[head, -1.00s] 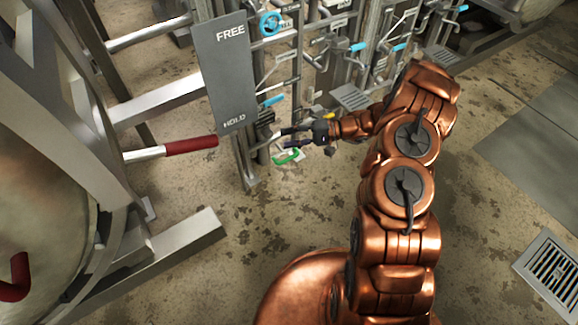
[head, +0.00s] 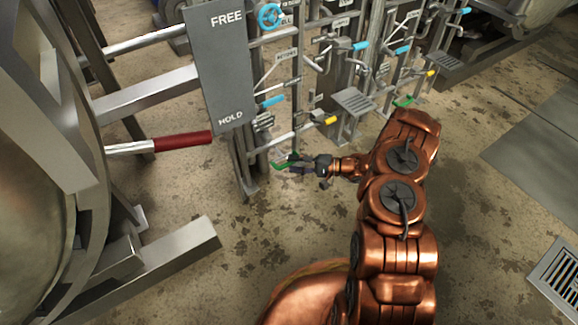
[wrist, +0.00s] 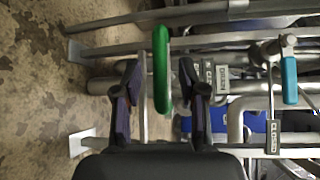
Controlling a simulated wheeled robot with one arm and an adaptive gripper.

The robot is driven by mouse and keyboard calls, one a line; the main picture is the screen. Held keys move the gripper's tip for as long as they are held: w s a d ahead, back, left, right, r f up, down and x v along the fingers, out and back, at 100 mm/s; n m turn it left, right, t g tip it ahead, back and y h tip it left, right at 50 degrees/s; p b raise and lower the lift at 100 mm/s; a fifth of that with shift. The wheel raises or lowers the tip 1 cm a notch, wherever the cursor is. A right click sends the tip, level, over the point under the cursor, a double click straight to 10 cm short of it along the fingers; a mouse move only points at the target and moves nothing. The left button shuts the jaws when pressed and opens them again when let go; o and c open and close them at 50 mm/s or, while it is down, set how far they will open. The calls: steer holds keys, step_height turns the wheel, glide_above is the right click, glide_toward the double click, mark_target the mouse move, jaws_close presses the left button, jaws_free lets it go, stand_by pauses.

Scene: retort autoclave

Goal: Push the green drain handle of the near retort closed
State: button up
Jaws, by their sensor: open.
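The green drain handle (head: 279,166) of the near retort sits low by the foot of the pipe rack in the head view. In the wrist view the green handle (wrist: 162,72) stands lengthwise between my two dark fingers. My gripper (wrist: 158,88) is open, with one finger on each side of the handle and visible gaps on both sides. In the head view my gripper (head: 299,164) is low, level with the handle and partly covering it. I cannot tell whether the palm touches the handle.
A grey FREE/HOLD panel (head: 219,65) and a red-gripped lever (head: 183,141) stand left of the handle. A yellow handle (head: 330,121) and a blue handle (head: 271,102) are above it. Another green handle (head: 404,102) lies further right. The floor in front is clear.

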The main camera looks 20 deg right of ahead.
steer(key=shift+x, duration=1.2)
steer(key=shift+c, duration=0.3)
jaws_close()
steer(key=shift+b, duration=0.3)
